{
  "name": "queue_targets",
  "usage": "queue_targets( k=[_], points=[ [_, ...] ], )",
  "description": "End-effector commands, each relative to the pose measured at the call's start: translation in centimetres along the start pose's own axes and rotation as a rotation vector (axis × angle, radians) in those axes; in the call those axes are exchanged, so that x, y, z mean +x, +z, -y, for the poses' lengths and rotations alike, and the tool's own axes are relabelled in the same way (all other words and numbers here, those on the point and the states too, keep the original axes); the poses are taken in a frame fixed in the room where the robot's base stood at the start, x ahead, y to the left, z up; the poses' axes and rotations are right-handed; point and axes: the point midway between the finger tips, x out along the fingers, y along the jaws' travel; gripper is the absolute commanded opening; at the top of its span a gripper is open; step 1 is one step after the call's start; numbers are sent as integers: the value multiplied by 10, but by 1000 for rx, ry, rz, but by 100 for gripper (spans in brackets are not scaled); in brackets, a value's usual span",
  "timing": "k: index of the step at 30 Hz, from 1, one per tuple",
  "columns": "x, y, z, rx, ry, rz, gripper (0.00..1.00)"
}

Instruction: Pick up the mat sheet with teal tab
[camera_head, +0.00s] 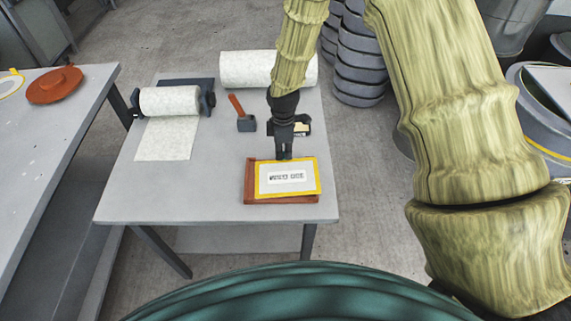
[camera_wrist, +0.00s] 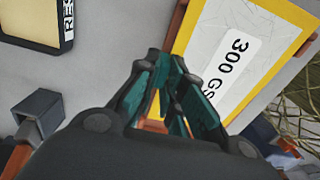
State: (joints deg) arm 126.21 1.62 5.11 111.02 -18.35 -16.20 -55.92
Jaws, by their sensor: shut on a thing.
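A pale mat sheet (camera_head: 303,187) with a yellow border and a printed white label lies over a red-brown board (camera_head: 251,197) at the table's front right. The sheet also shows in the wrist view (camera_wrist: 207,38), where part of its label reads "300". My gripper (camera_head: 284,157) points down at the sheet's far edge. In the wrist view my gripper (camera_wrist: 166,68) is shut on the sheet's edge region. Teal shows between the fingers, but I cannot tell tab from finger pads. The sheet reaches slightly past the board's right side; I cannot tell whether it is clear of it.
The grey table (camera_head: 220,180) also holds a roll on a dispenser (camera_head: 170,100), a larger white roll (camera_head: 247,68), a red-handled tool (camera_head: 246,122) and a dark tray (camera_head: 303,126) beside my gripper. The table's front left is clear. Another table (camera_head: 60,115) stands left.

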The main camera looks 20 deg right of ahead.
Motion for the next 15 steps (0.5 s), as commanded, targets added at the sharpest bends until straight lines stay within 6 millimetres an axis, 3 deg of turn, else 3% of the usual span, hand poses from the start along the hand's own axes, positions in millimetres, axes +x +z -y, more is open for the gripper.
queue_targets(
  k=[7,15],
  points=[
    [-8,0,-1,1,2,-1,0],
    [-33,0,-1,1,2,-1,0]
  ],
)
